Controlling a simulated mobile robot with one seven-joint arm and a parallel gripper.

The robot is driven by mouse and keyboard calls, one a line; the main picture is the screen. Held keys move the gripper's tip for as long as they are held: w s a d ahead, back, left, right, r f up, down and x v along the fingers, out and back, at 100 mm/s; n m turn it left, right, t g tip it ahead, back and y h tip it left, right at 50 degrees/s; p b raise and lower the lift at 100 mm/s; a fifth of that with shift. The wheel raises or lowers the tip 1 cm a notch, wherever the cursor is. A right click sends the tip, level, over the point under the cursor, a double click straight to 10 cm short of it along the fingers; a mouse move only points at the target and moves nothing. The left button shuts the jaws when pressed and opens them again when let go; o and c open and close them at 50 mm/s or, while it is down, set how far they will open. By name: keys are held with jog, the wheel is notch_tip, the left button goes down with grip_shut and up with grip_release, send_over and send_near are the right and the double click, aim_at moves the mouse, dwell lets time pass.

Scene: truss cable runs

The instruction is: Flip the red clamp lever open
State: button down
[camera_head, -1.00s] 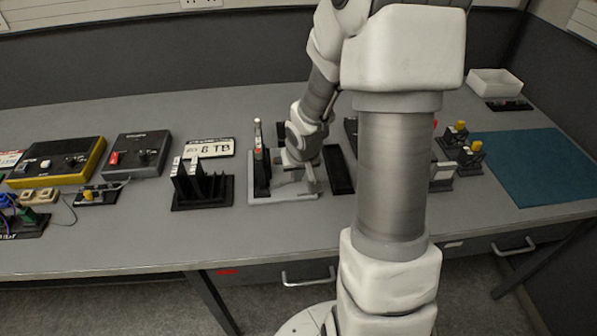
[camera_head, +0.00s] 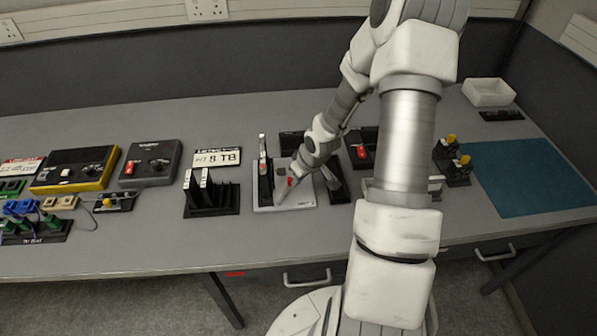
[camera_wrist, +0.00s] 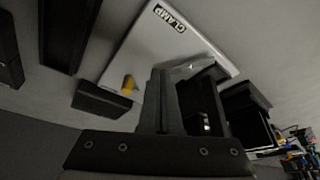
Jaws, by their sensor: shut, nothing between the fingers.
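The clamp's pale grey plate (camera_head: 300,202) lies on the bench in the head view; in the wrist view the plate (camera_wrist: 150,45) carries a "CLAMP" label (camera_wrist: 170,18). A small red part (camera_head: 291,181), which looks like the lever, shows beside my gripper in the head view, partly hidden by it. My gripper (camera_head: 281,198) is shut and empty, reaching down over the plate; its closed fingers (camera_wrist: 165,75) fill the middle of the wrist view. An orange-yellow piece (camera_wrist: 128,84) shows left of the fingers; I cannot tell whether it belongs to the lever. Contact is unclear.
A black upright holder (camera_head: 264,182) stands at the plate's left side. A black slotted rack (camera_head: 211,198) is further left, with a "8 TB" plate (camera_head: 217,157) behind it. A black unit with a red switch (camera_head: 362,150) stands right. Bare bench lies in front.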

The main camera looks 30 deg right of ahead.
jog(key=shift+w+r+n+y+p, duration=0.15)
jog(key=shift+w+n+y+p, duration=0.15)
jog(key=shift+n+p, duration=0.4)
jog(key=shift+f+b, duration=0.2)
jog(key=shift+b, duration=0.15)
jog(key=shift+a, duration=0.1)
jog(key=shift+s+a+b, duration=0.3)
jog(key=shift+a+b, duration=0.15)
jog(key=shift+a, duration=0.25)
